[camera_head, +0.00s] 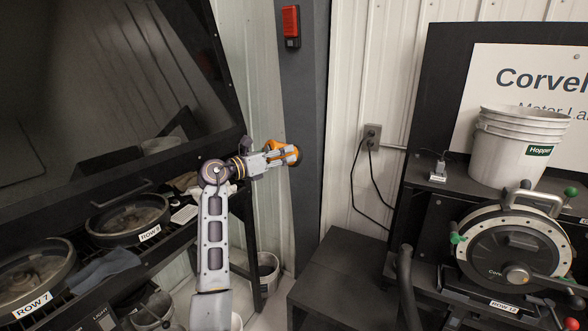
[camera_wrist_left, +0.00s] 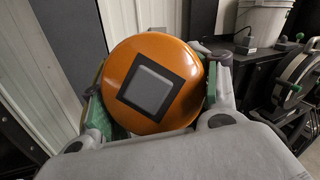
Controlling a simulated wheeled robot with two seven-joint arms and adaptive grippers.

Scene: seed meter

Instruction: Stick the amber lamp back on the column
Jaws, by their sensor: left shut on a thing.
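The amber lamp (camera_wrist_left: 128,72) is a round orange disc with a dark-bordered grey square on the face toward the left wrist camera. My left gripper (camera_wrist_left: 150,92) is shut on it, with green finger pads at its left and right edges. In the head view the lamp (camera_head: 284,153) shows at the tip of my left gripper (camera_head: 279,156), close in front of the dark grey column (camera_head: 306,110). I cannot tell whether the lamp touches the column. A red lamp-like unit (camera_head: 291,25) sits high on the column. My right gripper is not in view.
A dark step or low bench (camera_head: 345,275) stands right of the column. A wall outlet (camera_head: 372,135) has hanging cables. At right are a bench with a white bucket (camera_head: 518,150) and a round seed meter (camera_head: 510,250). At left, a dark rack holds round meters (camera_head: 130,218).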

